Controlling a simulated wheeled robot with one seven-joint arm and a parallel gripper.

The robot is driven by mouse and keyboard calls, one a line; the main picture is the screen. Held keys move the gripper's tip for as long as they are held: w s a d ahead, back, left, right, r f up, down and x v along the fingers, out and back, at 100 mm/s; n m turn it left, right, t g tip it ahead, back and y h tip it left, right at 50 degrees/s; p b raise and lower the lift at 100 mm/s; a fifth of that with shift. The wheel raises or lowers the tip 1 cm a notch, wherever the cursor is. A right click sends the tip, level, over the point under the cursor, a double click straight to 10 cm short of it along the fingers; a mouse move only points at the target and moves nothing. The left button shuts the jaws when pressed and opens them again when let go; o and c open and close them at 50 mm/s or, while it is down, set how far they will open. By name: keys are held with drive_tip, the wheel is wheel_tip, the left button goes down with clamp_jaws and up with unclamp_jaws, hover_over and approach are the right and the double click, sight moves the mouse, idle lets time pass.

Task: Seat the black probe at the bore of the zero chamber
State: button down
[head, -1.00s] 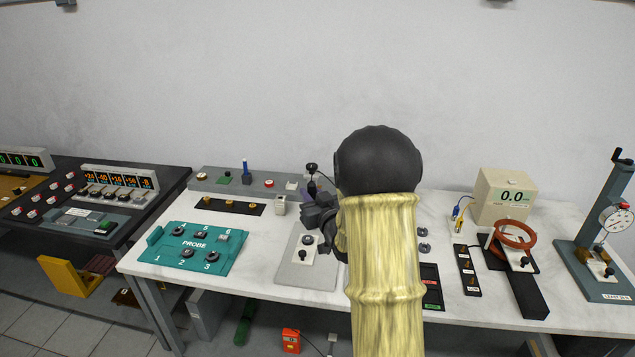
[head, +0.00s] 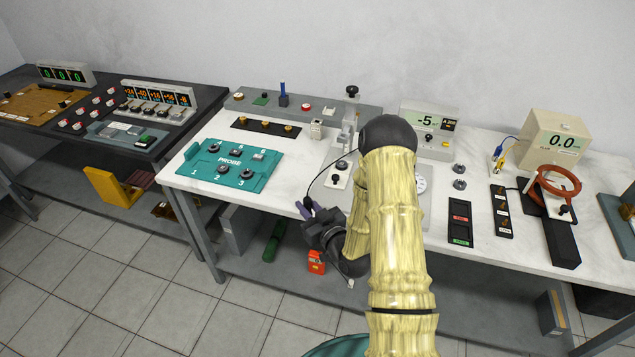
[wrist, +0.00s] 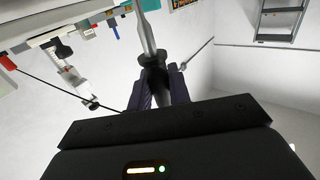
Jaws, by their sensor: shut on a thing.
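My gripper (head: 309,212) is low in the head view, in front of the white table's front edge. In the wrist view its two purple fingers (wrist: 157,88) are shut on the black probe (wrist: 155,66). A slim silvery stem extends from the probe's black body, away from the gripper. A thin black cable runs in the head view from near the gripper up to the table. The probe itself is barely distinguishable in the head view. A small pale box (head: 316,130) stands behind the teal tray; I cannot tell whether it is the zero chamber, and no bore is distinguishable.
The teal PROBE tray (head: 262,180) lies at the table's left. A post with a black knob (head: 352,91) stands near the middle. A -5 meter (head: 430,122), a 0.0 meter (head: 554,137) and an orange coil (head: 559,181) are farther right. Bare tabletop (head: 292,178) lies right of the tray.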

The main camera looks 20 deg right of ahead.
wheel_tip(320, 180, down, 9)
drive_tip(key=b, duration=0.6)
drive_tip(key=shift+s+a+r+b, duration=0.15)
drive_tip(key=shift+s+a+b, duration=0.2)
